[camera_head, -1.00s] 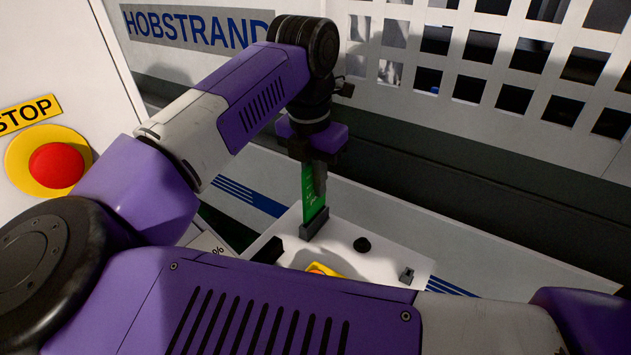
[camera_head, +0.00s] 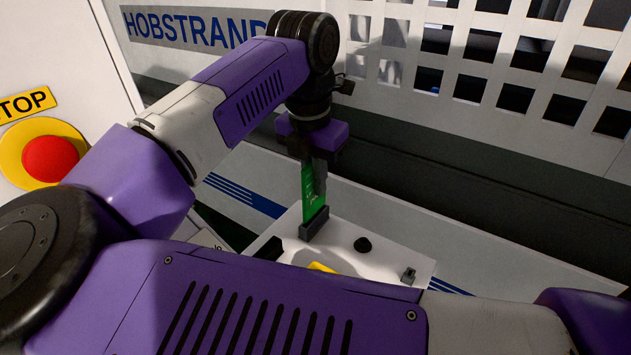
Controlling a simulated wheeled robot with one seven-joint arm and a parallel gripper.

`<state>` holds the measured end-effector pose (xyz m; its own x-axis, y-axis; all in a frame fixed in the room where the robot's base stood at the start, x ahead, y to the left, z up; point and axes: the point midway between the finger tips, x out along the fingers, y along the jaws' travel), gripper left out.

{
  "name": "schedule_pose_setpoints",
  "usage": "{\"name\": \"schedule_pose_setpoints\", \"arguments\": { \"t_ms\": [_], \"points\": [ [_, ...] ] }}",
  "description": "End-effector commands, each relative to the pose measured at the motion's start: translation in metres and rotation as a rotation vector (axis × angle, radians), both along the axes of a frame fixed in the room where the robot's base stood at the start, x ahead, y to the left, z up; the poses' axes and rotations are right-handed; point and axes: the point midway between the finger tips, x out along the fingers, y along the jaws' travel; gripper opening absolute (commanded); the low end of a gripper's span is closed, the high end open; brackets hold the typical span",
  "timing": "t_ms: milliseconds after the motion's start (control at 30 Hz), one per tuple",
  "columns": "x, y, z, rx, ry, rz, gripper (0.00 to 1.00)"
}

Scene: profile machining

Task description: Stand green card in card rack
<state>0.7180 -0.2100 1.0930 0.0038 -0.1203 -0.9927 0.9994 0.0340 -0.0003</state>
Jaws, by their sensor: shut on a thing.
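The green card (camera_head: 309,197) is upright in the head view, right of the middle of my arm. Its lower edge meets the dark card rack (camera_head: 313,223), a small block on a white surface. I cannot tell how deep the card sits in the slot. My gripper (camera_head: 314,166) points down from above and is shut on the card's upper part. The fingers hide the card's top and part of its right side.
The white surface (camera_head: 385,247) also bears a black knob (camera_head: 362,244), a small grey block (camera_head: 408,275) and a yellow thing (camera_head: 321,267), partly hidden by my arm. A red stop button (camera_head: 50,159) is at the left. A perforated white panel (camera_head: 540,130) stands behind.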

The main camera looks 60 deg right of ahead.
Motion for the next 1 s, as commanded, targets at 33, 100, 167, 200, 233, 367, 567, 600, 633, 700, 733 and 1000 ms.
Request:
{"name": "schedule_pose_setpoints", "arguments": {
  "t_ms": [33, 100, 167, 200, 233, 367, 567, 600, 633, 700, 733, 1000],
  "points": [
    [0.000, 0.000, -0.001, 0.000, 0.000, 0.000, 0.00],
    [0.000, 0.000, -0.001, 0.000, 0.000, 0.000, 0.00],
    [0.000, 0.000, 0.000, 0.000, 0.000, 0.000, 0.00],
    [0.000, 0.000, 0.000, 0.000, 0.000, 0.000, 0.00],
    [0.000, 0.000, 0.000, 0.000, 0.000, 0.000, 0.00],
    [0.000, 0.000, 0.000, 0.000, 0.000, 0.000, 0.00],
    [0.000, 0.000, -0.002, 0.000, 0.000, 0.000, 0.00],
    [0.000, 0.000, -0.003, 0.000, 0.000, 0.000, 0.00],
    [0.000, 0.000, -0.004, 0.000, 0.000, 0.000, 0.00],
    [0.000, 0.000, -0.006, 0.000, 0.000, 0.000, 0.00],
    [0.000, 0.000, -0.006, 0.000, 0.000, 0.000, 0.00],
    [0.000, 0.000, -0.012, 0.001, -0.001, 0.000, 0.00]
  ]
}}
